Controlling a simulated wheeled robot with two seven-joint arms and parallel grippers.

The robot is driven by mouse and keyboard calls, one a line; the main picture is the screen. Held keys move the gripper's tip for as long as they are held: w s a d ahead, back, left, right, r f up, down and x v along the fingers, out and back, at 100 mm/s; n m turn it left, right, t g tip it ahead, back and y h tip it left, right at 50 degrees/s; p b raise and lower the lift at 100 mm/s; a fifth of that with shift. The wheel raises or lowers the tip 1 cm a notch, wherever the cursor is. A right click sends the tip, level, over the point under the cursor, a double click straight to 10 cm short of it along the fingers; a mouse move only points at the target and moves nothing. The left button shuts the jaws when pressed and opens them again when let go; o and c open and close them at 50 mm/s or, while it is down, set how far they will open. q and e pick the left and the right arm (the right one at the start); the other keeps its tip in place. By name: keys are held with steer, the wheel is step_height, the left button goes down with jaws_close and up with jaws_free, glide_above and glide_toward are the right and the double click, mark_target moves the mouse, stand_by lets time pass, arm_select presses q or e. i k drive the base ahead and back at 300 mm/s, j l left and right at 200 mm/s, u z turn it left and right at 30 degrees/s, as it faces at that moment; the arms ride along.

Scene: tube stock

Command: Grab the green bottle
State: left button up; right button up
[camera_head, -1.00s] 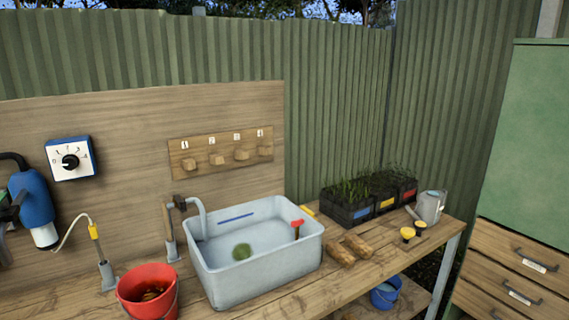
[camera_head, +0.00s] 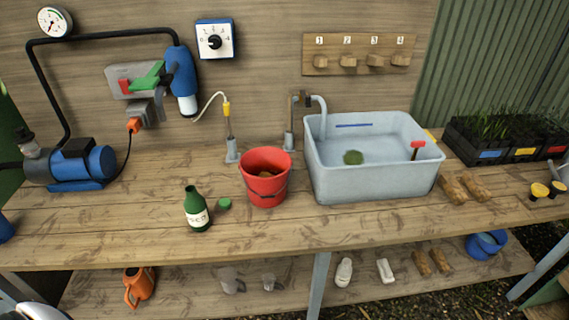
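The green bottle (camera_head: 196,212) stands upright on the wooden bench, left of the red bucket. It is dark green with a pale label and an open-looking neck. A small green cap (camera_head: 224,204) lies on the bench just right of it. Neither of my grippers is in view, and nothing touches the bottle.
The red bucket (camera_head: 265,187) stands close right of the cap, with the grey basin (camera_head: 331,187) beyond it. A blue pump (camera_head: 82,170) sits at the back left. The bench top (camera_head: 110,222) left of the bottle is mostly clear. A lower shelf (camera_head: 195,300) holds several items.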

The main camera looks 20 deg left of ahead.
mark_target(194, 204)
steer(key=u, duration=1.5)
